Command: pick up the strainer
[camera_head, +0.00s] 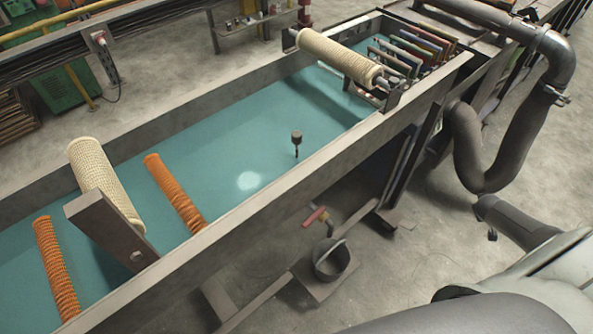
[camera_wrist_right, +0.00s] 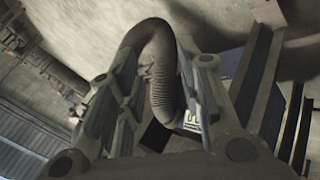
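No object is clearly marked as the strainer; two beige mesh tubes fit the word best. One mesh tube (camera_head: 105,182) lies at the left of the long teal-floored trough, partly hidden by a grey plate. The other mesh tube (camera_head: 338,57) lies at the trough's far end, near a dark bracket. In the right wrist view, my right gripper (camera_wrist_right: 168,62) has its fingers spread apart, with no mesh tube between them. A dark ribbed hose shows between and beyond the fingers. My left gripper is not in view.
The trough (camera_head: 240,210) has raised grey rims. Orange ribbed rollers (camera_head: 175,193) lie across it, and coloured slats (camera_head: 415,50) stand at its far end. A dark pipe (camera_head: 467,150) curves down at the right.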

